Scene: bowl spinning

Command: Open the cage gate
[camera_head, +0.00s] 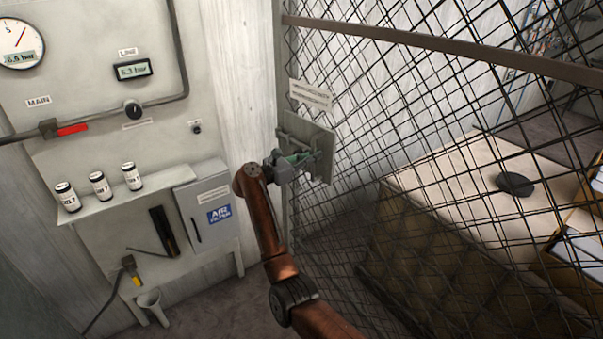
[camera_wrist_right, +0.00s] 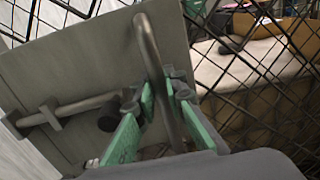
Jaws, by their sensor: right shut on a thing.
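The cage gate (camera_head: 390,110) is a dark wire mesh panel with a brown rail across its upper part. A grey latch plate (camera_head: 323,143) sits at its left edge, below a white label. In the right wrist view the latch plate (camera_wrist_right: 85,65) carries a sliding bolt (camera_wrist_right: 75,110) and a bent metal handle (camera_wrist_right: 150,55). My right gripper (camera_head: 303,163) is at the plate, its arm reaching up from below. In the wrist view its green fingers (camera_wrist_right: 145,110) are on both sides of the handle and shut on it. My left gripper is not in view.
Behind the mesh stands a crate-like bench (camera_head: 450,180) with a black disc (camera_head: 515,184) on top. Left of the gate are a wall panel with a gauge (camera_head: 21,43), a shelf (camera_head: 120,192) with bottles, and an air filter box (camera_head: 205,210). Floor shows between them.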

